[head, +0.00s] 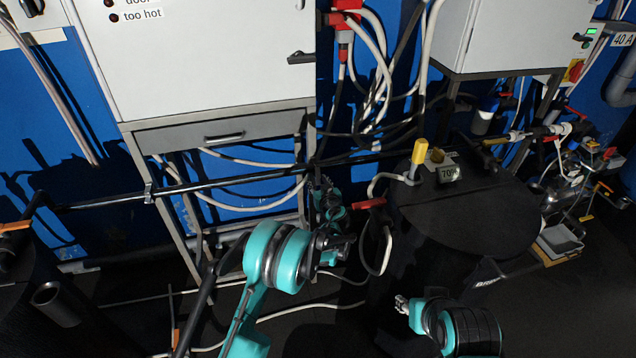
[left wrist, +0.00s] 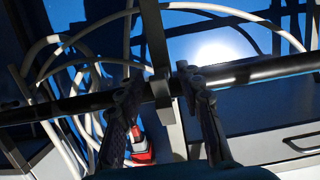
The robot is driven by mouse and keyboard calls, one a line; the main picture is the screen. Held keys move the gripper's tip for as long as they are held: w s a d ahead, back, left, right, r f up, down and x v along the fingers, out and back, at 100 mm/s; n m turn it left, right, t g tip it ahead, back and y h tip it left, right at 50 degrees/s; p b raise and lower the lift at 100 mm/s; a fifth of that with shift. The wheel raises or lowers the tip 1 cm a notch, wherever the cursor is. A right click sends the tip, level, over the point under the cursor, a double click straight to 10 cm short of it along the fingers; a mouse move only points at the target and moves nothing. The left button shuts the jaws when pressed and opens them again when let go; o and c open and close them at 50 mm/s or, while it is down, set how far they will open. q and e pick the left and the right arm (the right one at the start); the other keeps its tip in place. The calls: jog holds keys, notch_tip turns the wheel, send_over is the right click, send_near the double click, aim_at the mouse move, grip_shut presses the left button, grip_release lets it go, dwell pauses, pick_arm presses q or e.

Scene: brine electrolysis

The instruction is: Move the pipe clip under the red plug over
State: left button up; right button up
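The red plug (head: 344,50) hangs below its red socket, right of the grey cabinet in the head view; it shows at the bottom of the left wrist view (left wrist: 141,148). A dark pipe (head: 240,181) runs across under the cabinet. In the left wrist view a dark grey clip (left wrist: 161,89) sits on this pipe (left wrist: 255,72). My left gripper (left wrist: 160,78) is open, one finger on each side of the clip, with small gaps visible. In the head view my left gripper (head: 321,188) is at the pipe and hides the clip. My right gripper (head: 402,304) is low; its fingers are unclear.
Another clip (head: 149,192) sits on the pipe farther left. Loose white and black cables (head: 372,100) hang around the plug. The cabinet's stand has a drawer (head: 220,133). A black tank (head: 465,215) with a yellow-topped fitting (head: 419,152) and red-handled valve (head: 369,203) stands right.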

pick_arm(q)
jog(key=v, duration=1.2)
jog(key=w+a+f+t+b, duration=0.1)
jog(key=w, duration=0.2)
jog(key=w+a+f+t, duration=0.1)
jog(key=w, duration=0.2)
jog(key=w+a+f+y+b, duration=0.1)
jog(key=w, duration=0.3)
jog(key=shift+a+t+b, duration=0.1)
jog(key=shift+t+b, duration=0.2)
jog(key=shift+t, duration=0.1)
jog(key=shift+w+a+r, duration=0.1)
jog(key=shift+w+r, duration=0.05)
jog(key=shift+w, duration=0.4)
grip_shut()
